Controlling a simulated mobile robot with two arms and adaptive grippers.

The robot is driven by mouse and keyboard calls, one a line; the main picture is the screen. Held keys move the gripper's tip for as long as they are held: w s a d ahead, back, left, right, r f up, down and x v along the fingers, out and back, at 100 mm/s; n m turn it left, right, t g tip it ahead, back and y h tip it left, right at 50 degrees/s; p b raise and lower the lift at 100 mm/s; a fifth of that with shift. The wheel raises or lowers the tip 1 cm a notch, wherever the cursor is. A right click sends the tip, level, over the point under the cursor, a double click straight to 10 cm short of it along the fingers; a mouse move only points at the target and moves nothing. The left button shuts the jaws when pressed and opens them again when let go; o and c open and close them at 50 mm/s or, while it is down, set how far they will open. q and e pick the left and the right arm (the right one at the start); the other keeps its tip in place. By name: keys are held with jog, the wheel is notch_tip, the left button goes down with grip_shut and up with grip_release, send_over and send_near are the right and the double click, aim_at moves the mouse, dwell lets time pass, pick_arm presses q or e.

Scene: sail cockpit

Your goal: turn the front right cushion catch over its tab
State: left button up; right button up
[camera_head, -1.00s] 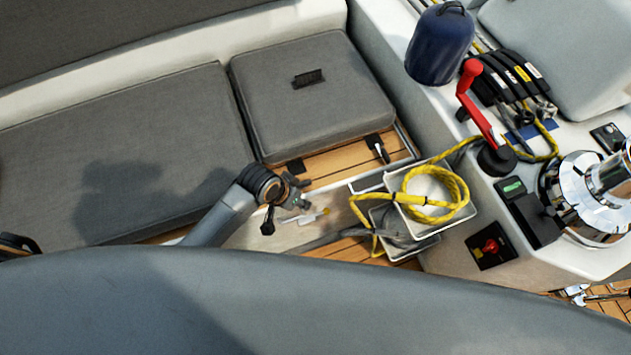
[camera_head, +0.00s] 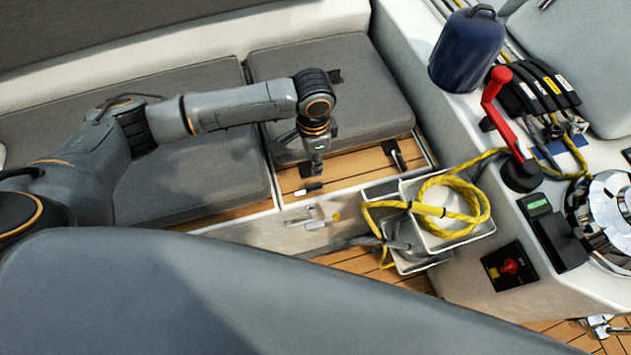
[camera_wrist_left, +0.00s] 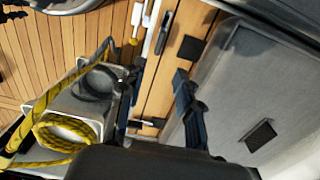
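The grey square cushion (camera_head: 335,88) lies on the teak seat. Two dark catches are on the teak strip at its front edge. The left catch (camera_head: 308,189) lies along the edge, apart from the black tab (camera_wrist_left: 191,48) in the wrist view, where the catch also shows (camera_wrist_left: 165,32). The right catch (camera_head: 397,154) points toward the cushion; its tab is not clearly visible. My left gripper (camera_head: 315,172) points down just above the left catch at the cushion's front. In the wrist view its fingers (camera_wrist_left: 155,105) are apart with nothing between them. My right gripper is not in view.
White bins (camera_head: 440,235) with a yellow rope (camera_head: 452,190) stand right of the catches. A red-handled winch crank (camera_head: 497,100) and a blue bag (camera_head: 467,50) are on the coaming at right. A long cushion (camera_head: 195,175) lies at left.

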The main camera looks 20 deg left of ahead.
aim_at(314, 185)
pick_arm(q)
notch_tip(314, 185, down, 12)
jog(key=shift+r+b, duration=0.1)
jog(key=shift+b, duration=0.5)
grip_shut()
